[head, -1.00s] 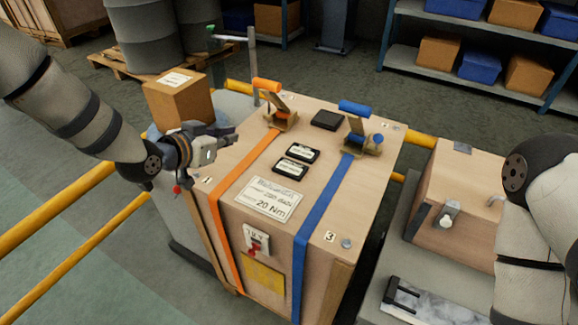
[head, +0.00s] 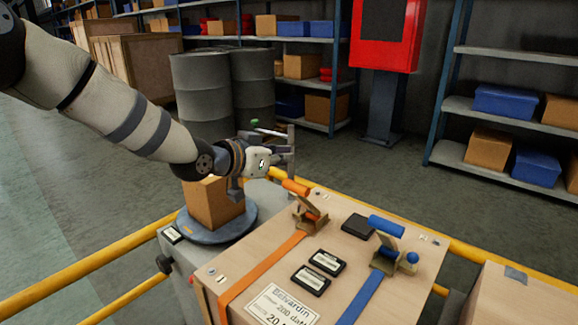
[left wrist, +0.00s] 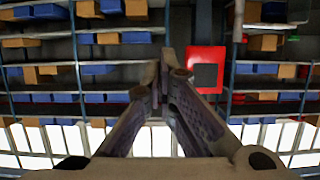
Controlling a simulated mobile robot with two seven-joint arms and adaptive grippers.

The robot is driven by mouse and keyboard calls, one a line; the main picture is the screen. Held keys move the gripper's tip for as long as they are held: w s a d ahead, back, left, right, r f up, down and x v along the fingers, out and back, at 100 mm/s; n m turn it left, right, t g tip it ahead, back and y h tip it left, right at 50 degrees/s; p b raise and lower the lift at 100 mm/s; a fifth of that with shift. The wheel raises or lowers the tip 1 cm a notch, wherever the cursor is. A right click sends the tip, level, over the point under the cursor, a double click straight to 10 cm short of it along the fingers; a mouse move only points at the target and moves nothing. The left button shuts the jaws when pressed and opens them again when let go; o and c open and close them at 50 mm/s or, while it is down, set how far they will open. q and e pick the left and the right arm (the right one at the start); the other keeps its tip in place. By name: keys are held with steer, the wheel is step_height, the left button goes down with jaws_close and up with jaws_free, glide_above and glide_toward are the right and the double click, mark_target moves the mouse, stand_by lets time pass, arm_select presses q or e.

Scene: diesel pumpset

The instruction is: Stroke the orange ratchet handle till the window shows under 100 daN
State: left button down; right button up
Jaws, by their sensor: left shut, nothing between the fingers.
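The orange ratchet handle (head: 296,187) stands up from its tan ratchet (head: 309,213) on top of the wooden crate (head: 255,262), at the end of the orange strap (head: 262,265). My left gripper (head: 284,163) is above and slightly left of the handle in the head view, apart from it as far as I can tell. Its fingers are shut and empty. My right gripper is out of view.
A blue ratchet handle (head: 386,226) and blue strap (head: 362,300) sit to the right, beside a black box (head: 358,226). A cardboard box (head: 215,204) stands on a round plate (head: 240,228) left of the crate. Yellow rails (head: 100,268) run around.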

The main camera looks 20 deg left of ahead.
arm_select(q)
steer(key=b, duration=0.2)
glide_above(297, 184)
steer(key=w, duration=0.2)
steer(key=f, duration=0.4)
steer(key=shift+w+d, duration=0.1)
steer(key=shift+d, duration=0.2)
steer(key=shift+s+a+f+p, duration=0.3)
steer(key=shift+s+f+p, duration=0.2)
steer(key=shift+s+f, duration=0.5)
steer(key=shift+f, duration=0.1)
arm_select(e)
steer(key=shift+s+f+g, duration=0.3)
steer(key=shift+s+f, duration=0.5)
arm_select(q)
steer(key=shift+f, duration=0.1)
